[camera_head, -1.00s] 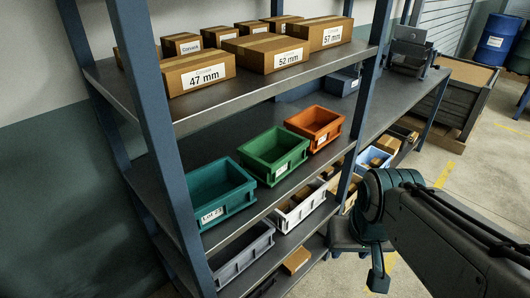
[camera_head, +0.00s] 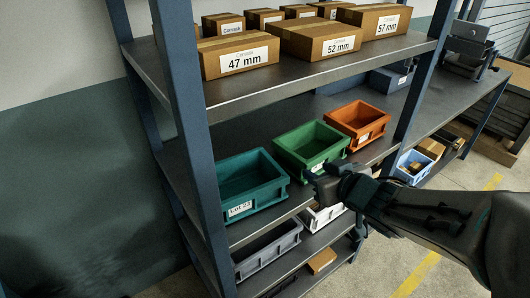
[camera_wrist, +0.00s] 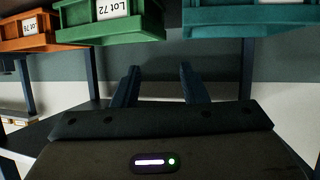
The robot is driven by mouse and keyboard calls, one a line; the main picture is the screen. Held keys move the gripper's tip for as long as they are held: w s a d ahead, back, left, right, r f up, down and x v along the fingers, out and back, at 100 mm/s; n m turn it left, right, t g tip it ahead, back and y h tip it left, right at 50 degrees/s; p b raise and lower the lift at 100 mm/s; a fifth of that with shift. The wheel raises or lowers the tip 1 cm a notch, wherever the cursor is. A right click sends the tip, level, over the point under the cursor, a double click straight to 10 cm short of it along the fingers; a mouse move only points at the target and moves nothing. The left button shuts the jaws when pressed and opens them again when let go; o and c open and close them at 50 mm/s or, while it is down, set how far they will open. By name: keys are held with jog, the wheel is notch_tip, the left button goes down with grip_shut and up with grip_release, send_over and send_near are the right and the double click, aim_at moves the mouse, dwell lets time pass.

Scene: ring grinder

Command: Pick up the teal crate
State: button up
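The teal crate (camera_head: 247,186) is an open, empty box with a white lot label on its front. It sits upright on the middle shelf (camera_head: 222,136), leftmost of three crates. In the wrist view its lower edge (camera_wrist: 250,18) shows at the top right, mostly cut off. My gripper (camera_head: 318,184) is in front of the shelf, right of the teal crate and near the green crate's front, apart from the teal crate. In the wrist view my gripper (camera_wrist: 158,72) has its two fingers spread with nothing between them.
A green crate (camera_head: 312,150) and an orange crate (camera_head: 358,124) stand to the right on the same shelf. Cardboard boxes (camera_head: 240,62) fill the shelf above. Grey bins (camera_head: 268,250) are below. A blue shelf post (camera_head: 180,75) rises at the left front.

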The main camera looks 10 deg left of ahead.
jog(key=s+a+n+y, duration=0.1)
jog(key=a, duration=0.1)
jog(key=g+p, duration=0.1)
jog(key=p, duration=0.1)
send_near(274, 162)
jog(key=w, duration=0.2)
jog(key=shift+w+a+f+y+b, duration=0.15)
jog(key=shift+a+f+b, duration=0.1)
jog(key=shift+a, duration=0.2)
jog(key=shift+w+a+f+y+b, duration=0.15)
jog(key=shift+a+f, duration=0.1)
jog(key=shift+a, duration=0.15)
jog(key=x, duration=0.3)
jog(key=shift+a+f, duration=0.3)
jog(key=shift+f, duration=0.15)
jog(key=shift+w+a+f, duration=0.25)
jog(key=shift+w+a, duration=0.15)
jog(key=shift+w, duration=0.1)
grip_shut()
